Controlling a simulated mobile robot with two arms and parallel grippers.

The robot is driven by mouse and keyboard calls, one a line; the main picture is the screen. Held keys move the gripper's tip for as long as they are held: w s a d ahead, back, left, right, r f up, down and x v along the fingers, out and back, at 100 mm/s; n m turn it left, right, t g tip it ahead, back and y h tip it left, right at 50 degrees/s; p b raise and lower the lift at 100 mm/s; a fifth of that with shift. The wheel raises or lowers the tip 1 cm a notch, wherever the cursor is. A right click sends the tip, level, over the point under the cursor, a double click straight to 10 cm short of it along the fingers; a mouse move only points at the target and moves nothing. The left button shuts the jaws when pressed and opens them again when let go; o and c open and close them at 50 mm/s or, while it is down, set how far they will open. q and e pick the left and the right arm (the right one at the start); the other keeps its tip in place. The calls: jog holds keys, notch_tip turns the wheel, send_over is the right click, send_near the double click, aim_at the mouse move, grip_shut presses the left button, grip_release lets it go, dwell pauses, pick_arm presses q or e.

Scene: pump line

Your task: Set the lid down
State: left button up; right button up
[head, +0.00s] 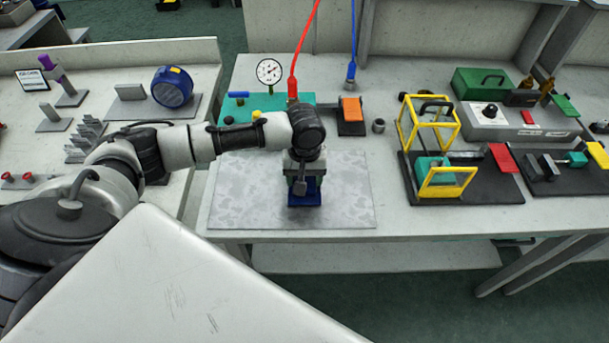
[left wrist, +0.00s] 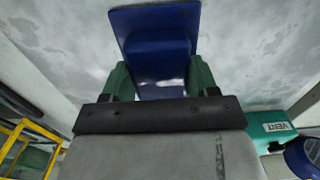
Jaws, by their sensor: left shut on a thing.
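A blue lid (head: 304,200) with a raised block shows below my left gripper (head: 304,180) in the head view. The same lid fills the top middle of the left wrist view (left wrist: 155,18), its block between the two green fingers of my left gripper (left wrist: 159,80). The gripper is shut on that block and points down. The lid is over the front middle of a grey mottled mat (head: 245,190); whether it touches the mat or hangs just above it, I cannot tell. My right gripper is not in view.
The mat is bare around the lid. Behind it are a teal plate (head: 238,103), a pressure gauge (head: 269,71), a red hose (head: 295,70) and an orange block (head: 351,108). Yellow frames (head: 430,122) stand to the right. The bench's front edge lies just before the mat.

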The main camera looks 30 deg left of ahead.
pick_arm(q)
jog(key=o, duration=1)
jog(key=shift+f, duration=0.1)
jog(key=shift+c, duration=0.2)
